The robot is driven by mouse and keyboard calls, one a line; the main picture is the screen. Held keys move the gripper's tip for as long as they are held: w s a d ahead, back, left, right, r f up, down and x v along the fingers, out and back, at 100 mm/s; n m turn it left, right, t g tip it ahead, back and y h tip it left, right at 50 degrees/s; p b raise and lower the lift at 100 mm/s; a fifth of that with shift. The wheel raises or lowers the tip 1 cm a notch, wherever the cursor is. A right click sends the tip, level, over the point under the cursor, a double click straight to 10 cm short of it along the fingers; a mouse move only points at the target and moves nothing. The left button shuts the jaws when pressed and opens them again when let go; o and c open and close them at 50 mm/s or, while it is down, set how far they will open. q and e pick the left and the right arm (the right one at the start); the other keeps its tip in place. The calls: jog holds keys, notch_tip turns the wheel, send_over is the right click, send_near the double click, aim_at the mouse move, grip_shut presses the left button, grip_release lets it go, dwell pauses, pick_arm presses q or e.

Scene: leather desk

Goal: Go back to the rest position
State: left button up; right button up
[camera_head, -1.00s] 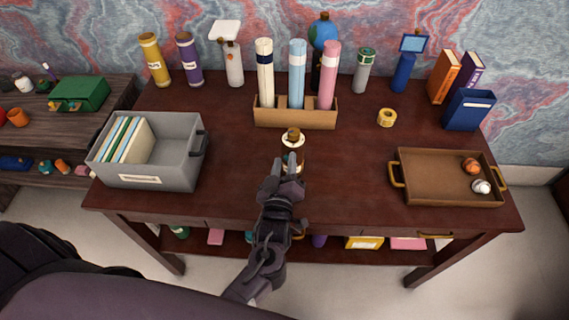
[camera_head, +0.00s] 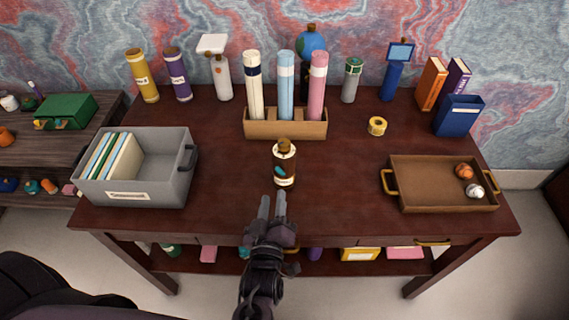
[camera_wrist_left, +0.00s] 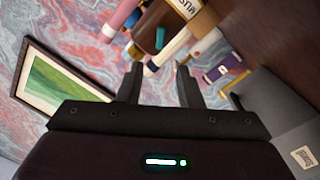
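My right gripper is not in view.
The desk (camera_head: 225,165) holds a grey bin (camera_head: 150,195) with folders at left, a wooden holder (camera_head: 285,130) with three tubes at the back, yellow tape (camera_head: 377,126), and a brown tray (camera_head: 435,203) with two balls at right. Desk around the bottle is clear.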

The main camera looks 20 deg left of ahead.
pick_arm(q)
jog(key=s+a+m+g+h, duration=0.4)
jog(key=s+a+m+g, duration=0.1)
jog(key=s+m+g, duration=0.8)
notch_tip(320, 180, down, 29)
jog(key=n+g, duration=0.1)
jog(key=g, duration=0.1)
jog(key=s+a+f+g, duration=0.1)
jog(key=s+a+f, duration=0.2)
jog(key=s+f, duration=1.5)
jog(key=shift+s+a+f+g, duration=0.15)
jog(key=shift+s+f+g, duration=0.2)
jog(key=shift+s, duration=0.7)
